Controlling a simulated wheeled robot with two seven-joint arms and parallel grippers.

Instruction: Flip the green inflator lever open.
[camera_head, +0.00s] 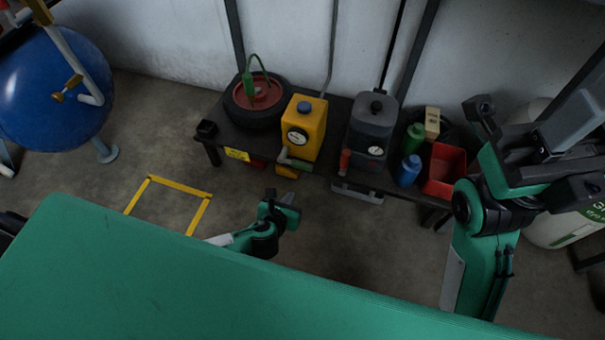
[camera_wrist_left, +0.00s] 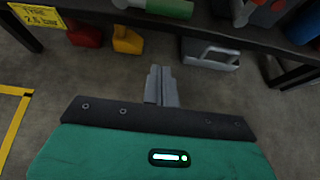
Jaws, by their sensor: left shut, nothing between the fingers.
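The green inflator lever (camera_head: 299,164) sticks out from the front of the yellow inflator (camera_head: 306,128), which stands on a dark bench and has a round white gauge. In the left wrist view the lever (camera_wrist_left: 168,8) is a green grip on a grey pivot, lying sideways at the top edge. My left gripper (camera_head: 289,198) is in front of the bench, below the lever and apart from it. Its fingers (camera_wrist_left: 161,86) are pressed together with nothing between them. My right arm stands at the right of the head view; its fingertips cannot be made out clearly.
A grey unit (camera_head: 373,127) with a red lever (camera_head: 345,160) stands right of the inflator. A tyre (camera_head: 258,115), bottles and a red bin (camera_head: 445,170) share the bench (camera_head: 219,138).

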